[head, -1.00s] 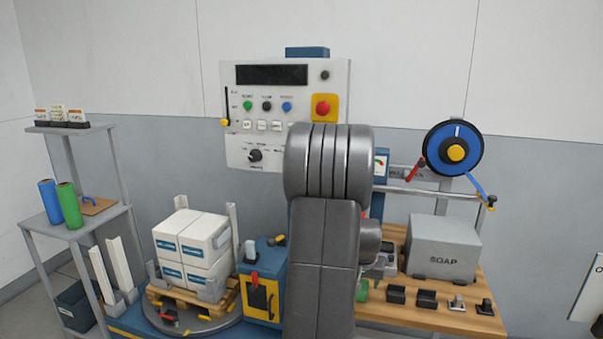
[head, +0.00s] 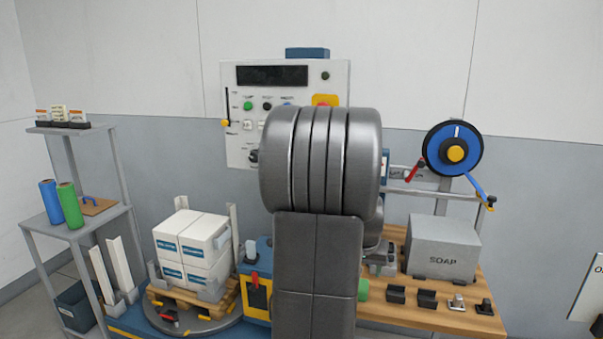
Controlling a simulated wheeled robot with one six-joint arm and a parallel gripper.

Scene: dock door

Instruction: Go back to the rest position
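My arm's dark grey links fill the middle of the head view, in front of the control panel (head: 238,150) and the workbench. My gripper is not visible; it is hidden behind the arm links or out of the frame, so what it holds cannot be seen.
White boxes (head: 190,240) sit on a pallet on a turntable at left. A shelf (head: 75,235) with blue and green rolls stands further left. A grey SOAP case (head: 443,248) and small black holders are on the wooden bench (head: 400,312). A blue reel (head: 430,150) is mounted at right.

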